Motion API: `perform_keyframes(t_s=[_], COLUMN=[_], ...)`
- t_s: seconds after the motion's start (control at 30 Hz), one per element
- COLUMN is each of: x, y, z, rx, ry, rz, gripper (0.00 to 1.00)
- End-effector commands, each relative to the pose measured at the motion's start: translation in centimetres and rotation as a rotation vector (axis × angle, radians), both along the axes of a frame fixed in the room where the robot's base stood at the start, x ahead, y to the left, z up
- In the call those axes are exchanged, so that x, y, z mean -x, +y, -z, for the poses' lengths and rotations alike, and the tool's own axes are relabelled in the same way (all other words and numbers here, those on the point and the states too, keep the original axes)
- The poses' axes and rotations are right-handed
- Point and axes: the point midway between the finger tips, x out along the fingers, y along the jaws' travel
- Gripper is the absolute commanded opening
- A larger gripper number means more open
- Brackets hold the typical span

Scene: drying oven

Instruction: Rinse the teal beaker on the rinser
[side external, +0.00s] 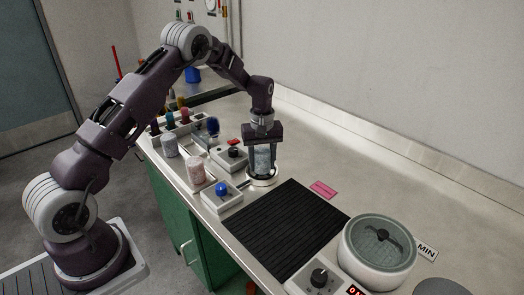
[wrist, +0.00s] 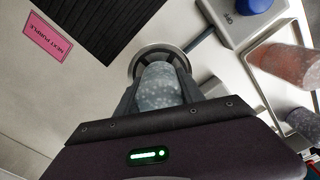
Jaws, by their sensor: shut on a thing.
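My gripper (side external: 262,166) points down and is shut on a pale grey-teal speckled beaker (side external: 262,158). The beaker also shows between the fingers in the wrist view (wrist: 160,88). It is held directly over a round metal-rimmed rinser (side external: 262,179), whose ring (wrist: 150,53) shows around the beaker's far end. I cannot tell whether the beaker touches the ring or which way its mouth faces. A thin bar joins the ring to a white box with a blue knob (side external: 221,188).
A pink speckled beaker (side external: 196,171) and a greyish one (side external: 170,145) stand at left, near a rack of several bottles. A black ribbed mat (side external: 285,230) lies to the right, beside a pink label (side external: 323,189). A round lidded oven (side external: 378,252) stands farther right.

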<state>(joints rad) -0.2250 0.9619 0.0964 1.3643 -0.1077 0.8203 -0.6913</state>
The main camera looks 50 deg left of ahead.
Motion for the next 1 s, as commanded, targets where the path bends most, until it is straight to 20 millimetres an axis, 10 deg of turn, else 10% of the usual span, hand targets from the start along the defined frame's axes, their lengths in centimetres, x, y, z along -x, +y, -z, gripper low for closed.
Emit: perform_keyframes(t_s=[1.0], x=[0.01], y=[-0.02], z=[0.51], rx=[0.001], ry=[0.001], rz=[0.000], gripper=[0.07])
